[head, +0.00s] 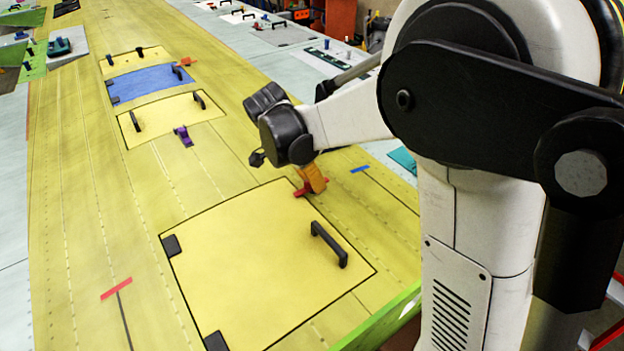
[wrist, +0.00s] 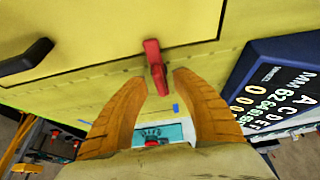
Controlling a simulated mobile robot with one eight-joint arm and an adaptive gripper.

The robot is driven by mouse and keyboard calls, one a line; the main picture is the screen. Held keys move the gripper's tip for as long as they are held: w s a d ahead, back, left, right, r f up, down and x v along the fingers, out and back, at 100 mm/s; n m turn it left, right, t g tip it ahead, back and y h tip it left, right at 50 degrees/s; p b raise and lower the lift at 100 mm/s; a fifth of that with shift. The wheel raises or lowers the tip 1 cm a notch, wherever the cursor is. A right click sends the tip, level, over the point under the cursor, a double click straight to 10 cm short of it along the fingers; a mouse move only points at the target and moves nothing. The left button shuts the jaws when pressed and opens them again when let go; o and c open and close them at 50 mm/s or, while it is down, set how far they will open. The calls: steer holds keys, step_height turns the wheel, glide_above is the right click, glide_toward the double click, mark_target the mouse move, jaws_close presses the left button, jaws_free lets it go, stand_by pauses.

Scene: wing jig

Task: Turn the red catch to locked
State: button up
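The red catch (wrist: 154,62) sits at the edge of a yellow hatch panel (wrist: 90,30) in the wrist view. Its upper end reaches the dark seam of the panel and its lower end points toward my gripper. My gripper (wrist: 160,82) is open, with one orange finger on each side of the catch's lower part. Gaps show between the catch and both fingers, so I see no contact. In the head view the catch (head: 301,189) is partly hidden behind my orange fingers (head: 314,181), at the far right corner of the large hatch panel (head: 255,265).
A black handle (head: 329,244) stands up from the large panel near the catch. Black hinges (head: 172,245) sit on its left side. A dark blue lettered board (wrist: 275,85) shows at right in the wrist view. A purple catch (head: 183,136) lies farther up the yellow wing skin.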

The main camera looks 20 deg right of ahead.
steer(key=v, duration=1.2)
steer(key=shift+d, duration=0.1)
